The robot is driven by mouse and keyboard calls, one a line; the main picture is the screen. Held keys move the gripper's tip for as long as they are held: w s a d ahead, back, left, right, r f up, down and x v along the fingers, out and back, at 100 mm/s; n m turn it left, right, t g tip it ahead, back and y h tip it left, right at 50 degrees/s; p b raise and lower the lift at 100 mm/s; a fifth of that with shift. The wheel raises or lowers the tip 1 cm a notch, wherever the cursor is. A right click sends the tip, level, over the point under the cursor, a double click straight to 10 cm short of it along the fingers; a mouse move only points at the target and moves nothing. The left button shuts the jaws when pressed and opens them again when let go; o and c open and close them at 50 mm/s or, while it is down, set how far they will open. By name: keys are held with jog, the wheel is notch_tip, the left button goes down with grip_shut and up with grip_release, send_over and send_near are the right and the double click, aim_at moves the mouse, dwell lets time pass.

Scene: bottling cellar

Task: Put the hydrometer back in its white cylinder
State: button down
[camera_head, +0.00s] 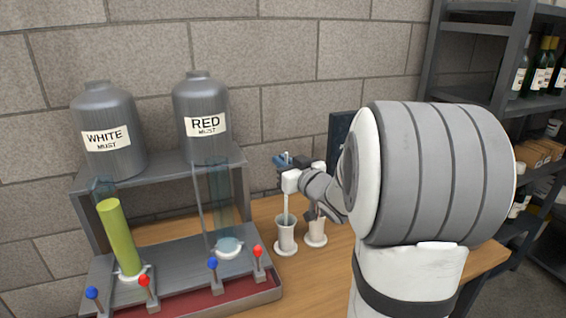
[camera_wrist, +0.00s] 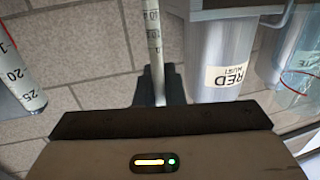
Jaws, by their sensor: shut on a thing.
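My gripper (camera_head: 289,181) is shut on the hydrometer, a thin pale rod (camera_head: 286,205) hanging about upright below it in the head view. In the wrist view its stem (camera_wrist: 154,45) with printed scale marks runs into the dark jaws (camera_wrist: 160,88). Under it stands a white cylinder (camera_head: 286,237) on a round foot. The rod's lower end meets the cylinder's mouth in the picture; I cannot tell whether it is inside or in front of or behind it. A second whitish cylinder (camera_head: 316,230) stands close to the right, partly covered by my arm.
A grey filling rack holds the WHITE MUST vessel (camera_head: 108,135) and the RED MUST vessel (camera_head: 203,115). A marked tube (camera_wrist: 18,80) is at the wrist view's left. Bottle shelves (camera_head: 530,103) stand right.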

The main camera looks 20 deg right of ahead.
jog(key=c, duration=1.5)
grip_release()
jog(key=shift+o, duration=0.2)
jog(key=v, duration=0.8)
jog(key=shift+w, duration=0.1)
